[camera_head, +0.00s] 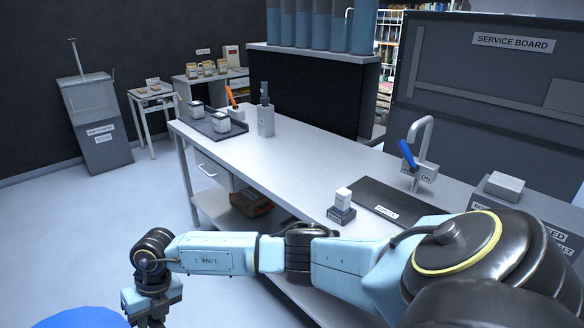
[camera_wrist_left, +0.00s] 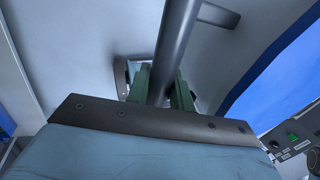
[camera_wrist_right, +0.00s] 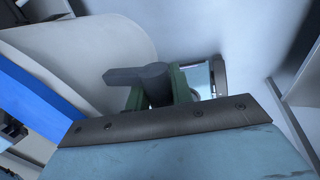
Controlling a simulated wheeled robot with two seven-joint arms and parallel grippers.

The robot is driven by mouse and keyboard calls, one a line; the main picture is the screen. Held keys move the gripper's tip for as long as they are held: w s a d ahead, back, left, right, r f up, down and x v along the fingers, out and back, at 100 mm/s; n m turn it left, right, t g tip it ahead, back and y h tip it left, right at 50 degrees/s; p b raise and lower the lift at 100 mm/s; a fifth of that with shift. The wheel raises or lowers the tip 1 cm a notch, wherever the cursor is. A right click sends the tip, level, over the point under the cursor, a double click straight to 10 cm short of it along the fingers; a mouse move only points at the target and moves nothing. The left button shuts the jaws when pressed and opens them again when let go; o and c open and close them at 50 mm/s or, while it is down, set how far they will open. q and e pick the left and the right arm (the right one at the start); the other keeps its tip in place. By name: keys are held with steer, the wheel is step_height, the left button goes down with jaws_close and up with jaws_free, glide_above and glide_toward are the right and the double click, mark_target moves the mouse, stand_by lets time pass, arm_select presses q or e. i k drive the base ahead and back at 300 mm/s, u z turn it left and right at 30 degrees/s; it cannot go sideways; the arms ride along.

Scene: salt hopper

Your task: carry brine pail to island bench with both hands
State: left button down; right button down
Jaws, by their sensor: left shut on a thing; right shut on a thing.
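The pail's round blue top (camera_head: 80,318) shows only in part at the bottom left of the head view; the rest is cut off. My right gripper (camera_head: 152,314) is beside it, to its right. In the right wrist view, the green fingers of my right gripper (camera_wrist_right: 158,88) are shut on a grey handle (camera_wrist_right: 135,76), with a blue part of the pail (camera_wrist_right: 38,98) at left. In the left wrist view, my left gripper (camera_wrist_left: 161,88) is shut on a grey bar-like handle (camera_wrist_left: 176,40); blue (camera_wrist_left: 280,75) shows at right. The long pale bench (camera_head: 290,150) stands beyond my arm.
The bench holds a dark tray with jars (camera_head: 215,128), a grey holder (camera_head: 265,122), a small block on a stand (camera_head: 342,208), a dark mat (camera_head: 375,200) and a tap (camera_head: 424,150). A grey hopper-like bin (camera_head: 95,120) stands far left. The floor (camera_head: 80,215) left of the bench is clear.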

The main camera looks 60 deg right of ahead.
mark_target(293, 170)
steer(key=i, duration=2.4)
steer(key=z, duration=2.75)
